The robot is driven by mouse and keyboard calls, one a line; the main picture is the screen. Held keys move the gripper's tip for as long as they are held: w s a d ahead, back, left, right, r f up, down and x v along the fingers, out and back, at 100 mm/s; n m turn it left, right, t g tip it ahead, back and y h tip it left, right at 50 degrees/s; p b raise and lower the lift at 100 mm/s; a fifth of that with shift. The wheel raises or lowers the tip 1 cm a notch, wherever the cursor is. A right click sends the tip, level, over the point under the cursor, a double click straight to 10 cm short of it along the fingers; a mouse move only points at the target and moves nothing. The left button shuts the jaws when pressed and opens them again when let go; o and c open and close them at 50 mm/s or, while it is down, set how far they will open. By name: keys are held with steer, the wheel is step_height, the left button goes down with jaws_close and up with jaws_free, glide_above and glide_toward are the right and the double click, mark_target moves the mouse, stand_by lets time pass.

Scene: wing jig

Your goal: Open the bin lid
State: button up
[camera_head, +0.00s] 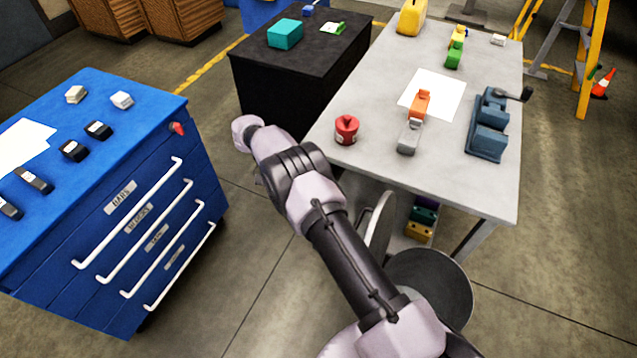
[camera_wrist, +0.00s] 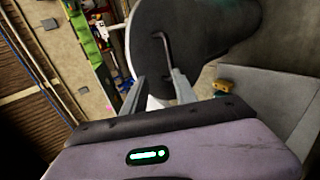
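A round grey bin (camera_head: 430,285) stands on the floor in front of the workbench, partly hidden by my arm. A pale disc that looks like its lid (camera_head: 376,228) stands steeply tilted beside it, seen nearly edge-on. In the wrist view a large dark rounded surface, probably the lid (camera_wrist: 215,25), carries a thin bent rod handle (camera_wrist: 168,50). My gripper (camera_wrist: 158,82) has its two fingers apart, pointing at this surface. The handle's lower end lies close to the right fingertip; I cannot tell whether they touch. The gripper is hidden in the head view.
The grey workbench (camera_head: 340,165) holds a red can (camera_head: 347,129), a blue vise (camera_head: 488,130) and other parts. Coloured boxes (camera_head: 420,230) sit beneath it. A blue drawer cabinet (camera_head: 175,220) with white handles stands left. Floor between cabinet and bench is clear.

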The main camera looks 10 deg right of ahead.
steer(key=shift+b+v, duration=0.5)
steer(key=shift+v, duration=0.9)
steer(key=shift+c, duration=0.6)
steer(key=s+f+n+t+h, duration=0.2)
steer(key=s+a+f+n+t+h, duration=0.1)
steer(key=s+f+n+t+h, duration=0.1)
steer(key=h, duration=0.1)
steer(key=s+a+f+n+t+h, duration=0.1)
steer(key=s+f+n+t+h, duration=0.1)
steer(key=n+h, duration=0.1)
steer(key=shift+a+f+b, duration=0.25)
steer(key=shift+f+b, duration=0.05)
steer(key=shift+b, duration=0.05)
jaws_close()
steer(key=s+a+f+n+t+y, duration=0.25)
steer(key=s+f+n+t, duration=0.35)
steer(key=n+t, duration=0.6)
steer(key=w+d+r+t+y+b, duration=0.1)
steer(key=w+d, duration=0.3)
steer(key=d, duration=0.7)
steer(key=shift+d+r+b, duration=0.25)
steer(key=shift+b, duration=0.6)
